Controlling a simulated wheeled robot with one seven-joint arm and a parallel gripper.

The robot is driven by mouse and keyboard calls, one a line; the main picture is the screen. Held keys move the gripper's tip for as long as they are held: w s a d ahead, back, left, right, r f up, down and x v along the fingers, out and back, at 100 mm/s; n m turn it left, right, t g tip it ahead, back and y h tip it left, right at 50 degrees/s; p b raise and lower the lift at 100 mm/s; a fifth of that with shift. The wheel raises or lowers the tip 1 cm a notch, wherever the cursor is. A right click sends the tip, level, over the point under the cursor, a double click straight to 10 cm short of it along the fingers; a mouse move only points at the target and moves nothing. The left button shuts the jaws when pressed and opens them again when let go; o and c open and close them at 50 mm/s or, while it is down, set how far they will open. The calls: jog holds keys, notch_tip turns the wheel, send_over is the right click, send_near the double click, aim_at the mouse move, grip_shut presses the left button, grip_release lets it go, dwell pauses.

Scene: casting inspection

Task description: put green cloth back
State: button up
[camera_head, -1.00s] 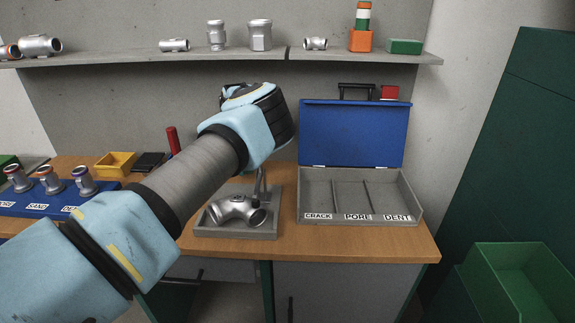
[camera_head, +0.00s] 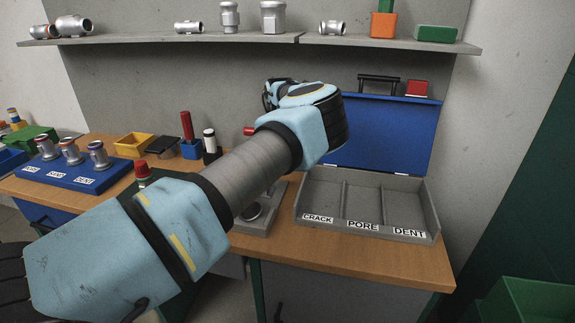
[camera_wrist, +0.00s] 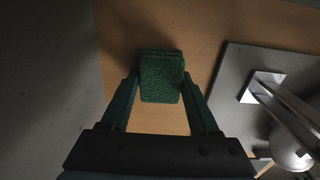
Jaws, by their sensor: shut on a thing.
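The green cloth (camera_wrist: 162,77) is a small folded, textured pad between my gripper's fingertips in the wrist view. My gripper (camera_wrist: 162,88) is shut on it, with one dark green finger on each side. The cloth is above the brown bench top, left of a grey tray. In the head view my arm crosses the bench; the fingertips and the cloth are hidden behind my wrist.
The grey tray (camera_wrist: 232,75) holds a shiny casting (camera_wrist: 290,150). The blue-lidded case (camera_head: 378,130) with CRACK, PORE and DENT compartments stands open at right. A blue rack (camera_head: 72,172) with fittings is at left. A shelf (camera_head: 250,40) with castings runs above.

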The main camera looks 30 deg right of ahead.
jog(key=shift+a+r, duration=0.1)
jog(key=shift+f, duration=0.25)
jog(key=o, duration=1.5)
jog(key=shift+c, duration=0.2)
jog(key=shift+f+b, duration=0.25)
jog(key=shift+b, duration=0.3)
notch_tip(320, 180, up, 8)
jog(key=shift+b, duration=0.9)
